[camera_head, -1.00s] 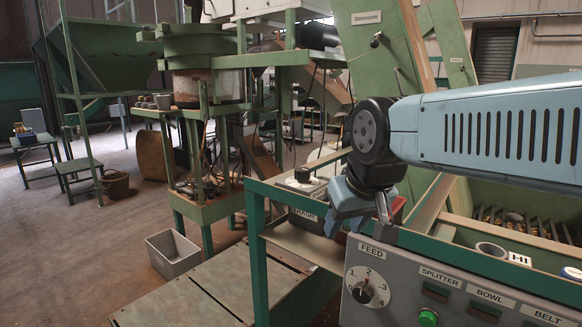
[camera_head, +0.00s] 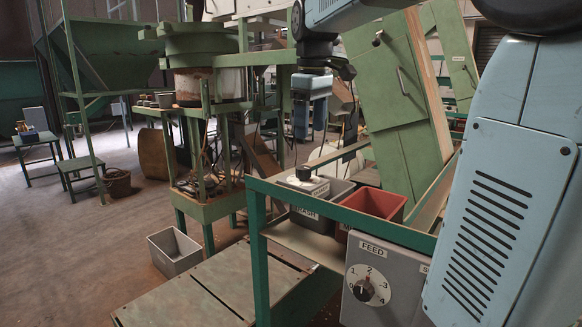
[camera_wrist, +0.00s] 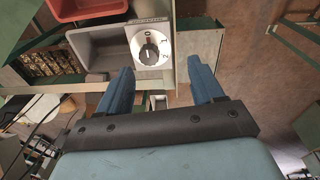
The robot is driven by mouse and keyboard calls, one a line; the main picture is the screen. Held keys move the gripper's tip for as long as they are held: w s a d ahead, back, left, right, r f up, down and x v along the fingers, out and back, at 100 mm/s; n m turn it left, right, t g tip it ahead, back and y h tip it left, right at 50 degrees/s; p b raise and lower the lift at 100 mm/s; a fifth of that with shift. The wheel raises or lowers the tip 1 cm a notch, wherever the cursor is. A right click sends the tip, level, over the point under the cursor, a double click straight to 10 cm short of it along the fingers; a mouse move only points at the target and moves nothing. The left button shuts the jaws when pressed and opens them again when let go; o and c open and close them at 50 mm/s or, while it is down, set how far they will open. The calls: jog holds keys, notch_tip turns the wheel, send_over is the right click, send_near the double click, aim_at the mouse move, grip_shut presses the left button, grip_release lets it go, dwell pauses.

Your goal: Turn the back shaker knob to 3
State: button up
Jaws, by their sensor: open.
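A small grey box with a black knob (camera_head: 303,174) on a white dial stands at the back end of the green-framed bench. In the wrist view the knob (camera_wrist: 149,53) shows from above. Its dial carries 0, 1 and 2 around the rim, and its pointer appears to face near the 0. A label beside it is too small to read surely. My gripper (camera_head: 311,128) is open and empty, raised above and apart from the knob box. In the wrist view its blue fingers (camera_wrist: 160,68) point toward the dial side, with the knob between and beyond them.
A grey panel with a separate FEED knob (camera_head: 363,288) faces front. Grey and red bins (camera_head: 374,203) sit beside the knob box. A green cabinet (camera_head: 392,85) stands behind. A grey crate (camera_head: 174,252) lies at the left, with open floor around it.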

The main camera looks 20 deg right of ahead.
jog(key=r+n+g, duration=0.1)
jog(key=r+n, duration=0.1)
send_over(302, 167)
notch_tip(302, 167, down, 14)
jog(key=shift+s+d+f, duration=0.1)
jog(key=shift+s, duration=0.05)
dwell(0.4)
jog(key=c, duration=1)
jog(key=shift+a, duration=0.25)
jog(key=shift+c, duration=0.3)
jog(key=shift+d, duration=0.1)
